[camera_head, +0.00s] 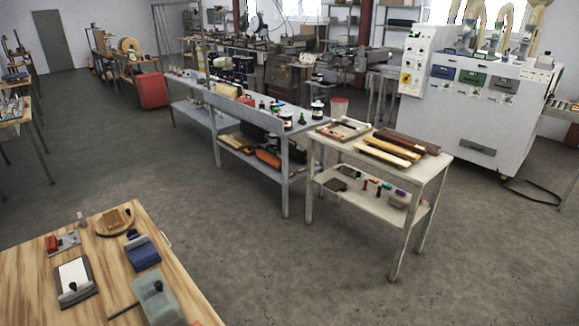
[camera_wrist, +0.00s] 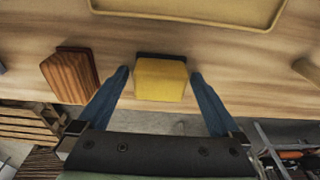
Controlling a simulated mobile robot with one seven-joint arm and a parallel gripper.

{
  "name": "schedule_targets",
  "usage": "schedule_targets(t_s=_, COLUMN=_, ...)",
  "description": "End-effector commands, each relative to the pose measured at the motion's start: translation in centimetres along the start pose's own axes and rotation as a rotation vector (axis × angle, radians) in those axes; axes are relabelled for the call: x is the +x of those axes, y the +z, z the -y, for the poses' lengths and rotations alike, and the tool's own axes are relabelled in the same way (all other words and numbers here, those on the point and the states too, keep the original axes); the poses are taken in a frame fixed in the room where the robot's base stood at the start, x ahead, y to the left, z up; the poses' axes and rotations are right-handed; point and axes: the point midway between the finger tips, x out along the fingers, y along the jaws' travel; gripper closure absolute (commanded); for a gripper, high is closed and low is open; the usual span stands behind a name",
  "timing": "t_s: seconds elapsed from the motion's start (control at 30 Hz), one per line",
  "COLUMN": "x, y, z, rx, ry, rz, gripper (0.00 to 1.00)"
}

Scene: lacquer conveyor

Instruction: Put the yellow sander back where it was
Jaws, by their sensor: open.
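The yellow sander (camera_wrist: 160,80), a block with a dark base strip along its far side, sits on a pale wooden surface (camera_wrist: 225,60) close to its near edge in the wrist view. My gripper (camera_wrist: 160,74) is open, with one blue finger to the left of the sander and the other to the right. Gaps show on both sides, so neither finger appears to touch it. I cannot make out the sander or my gripper in the head view.
A reddish-brown wooden block (camera_wrist: 70,72) stands left of the sander. The head view shows a wooden bench (camera_head: 30,265) with several tools and a white table (camera_head: 440,165).

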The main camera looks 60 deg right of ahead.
Motion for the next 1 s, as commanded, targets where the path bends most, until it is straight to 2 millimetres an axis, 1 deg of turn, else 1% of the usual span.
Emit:
schedule_targets(t_s=0.17, x=-1.0, y=-0.1, z=0.0, rx=0.0, ry=-0.002, rz=-0.001, gripper=0.0)
schedule_targets(t_s=0.23, x=-1.8, y=0.0, z=0.0, rx=-0.001, ry=-0.002, rz=-0.001, gripper=0.0)
schedule_targets(t_s=0.37, x=-4.1, y=-0.1, z=0.1, rx=0.0, ry=-0.004, rz=-0.001, gripper=0.0)
schedule_targets(t_s=0.6, x=-8.5, y=0.0, z=0.1, rx=-0.001, ry=-0.003, rz=-0.001, gripper=0.0)
schedule_targets(t_s=0.73, x=-10.5, y=0.0, z=0.1, rx=-0.001, ry=-0.003, rz=-0.001, gripper=0.0)
schedule_targets(t_s=0.9, x=-12.0, y=0.0, z=0.0, rx=-0.001, ry=-0.001, rz=0.0, gripper=0.0)
schedule_targets(t_s=1.0, x=-12.3, y=0.0, z=0.0, rx=-0.001, ry=0.0, rz=0.0, gripper=0.0)
